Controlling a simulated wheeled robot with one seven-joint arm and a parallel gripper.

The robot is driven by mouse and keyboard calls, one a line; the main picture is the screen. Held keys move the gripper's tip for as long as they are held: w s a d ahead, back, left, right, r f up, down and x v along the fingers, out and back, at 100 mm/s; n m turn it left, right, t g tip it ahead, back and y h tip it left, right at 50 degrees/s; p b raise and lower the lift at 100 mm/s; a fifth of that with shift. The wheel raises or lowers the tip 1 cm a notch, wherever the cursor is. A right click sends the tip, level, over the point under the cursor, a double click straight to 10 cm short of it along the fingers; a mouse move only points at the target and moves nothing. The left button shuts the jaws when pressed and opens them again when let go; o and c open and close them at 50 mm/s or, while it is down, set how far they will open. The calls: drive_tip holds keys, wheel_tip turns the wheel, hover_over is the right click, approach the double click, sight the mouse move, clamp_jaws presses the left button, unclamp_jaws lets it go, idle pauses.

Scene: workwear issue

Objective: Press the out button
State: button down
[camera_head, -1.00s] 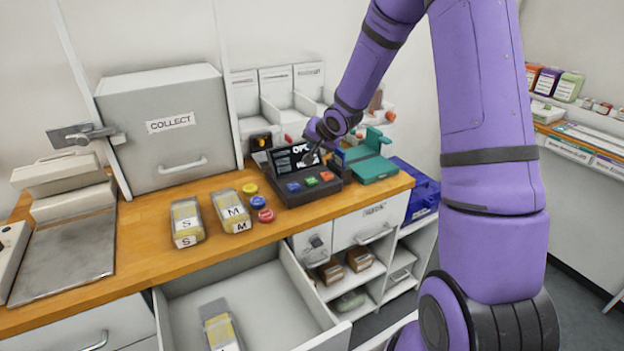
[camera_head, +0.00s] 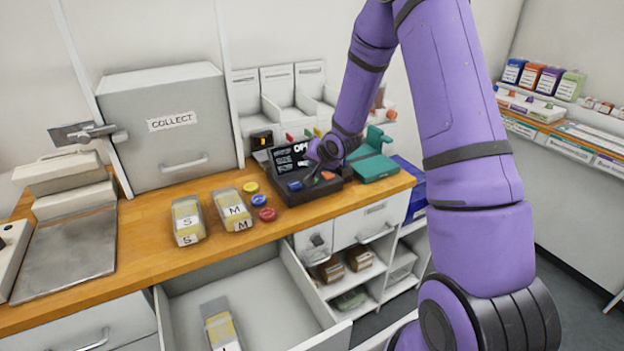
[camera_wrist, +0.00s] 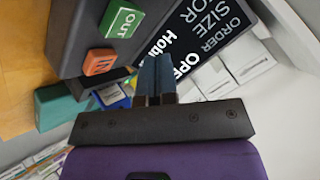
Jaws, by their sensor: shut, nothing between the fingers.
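The green out button (camera_wrist: 122,20), lettered OUT, is on the dark button console (camera_head: 283,193); it shows at the top of the wrist view. An orange button (camera_wrist: 100,62) is beside it and also shows in the head view (camera_head: 328,176). A blue button (camera_head: 295,185) is at the console's left. In the head view my gripper (camera_head: 314,166) is over the console and hides the green button. In the wrist view its fingers (camera_wrist: 155,62) are together and empty, to the right of the green and orange buttons. Contact with a button cannot be seen.
The console's screen (camera_head: 288,157) stands behind the buttons. A teal device (camera_head: 374,168) is close on the right. Yellow, blue and red discs (camera_head: 259,201) and two labelled packs (camera_head: 233,210) lie to the left. An open drawer (camera_head: 255,295) juts out below.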

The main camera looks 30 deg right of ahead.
drive_tip(key=shift+f, duration=0.95)
drive_tip(key=shift+f, duration=0.1)
idle(1.4)
drive_tip(key=shift+f, duration=0.3)
drive_tip(key=shift+f, duration=0.5)
idle(0.8)
drive_tip(key=shift+r, duration=0.9)
drive_tip(key=shift+r, duration=2.55)
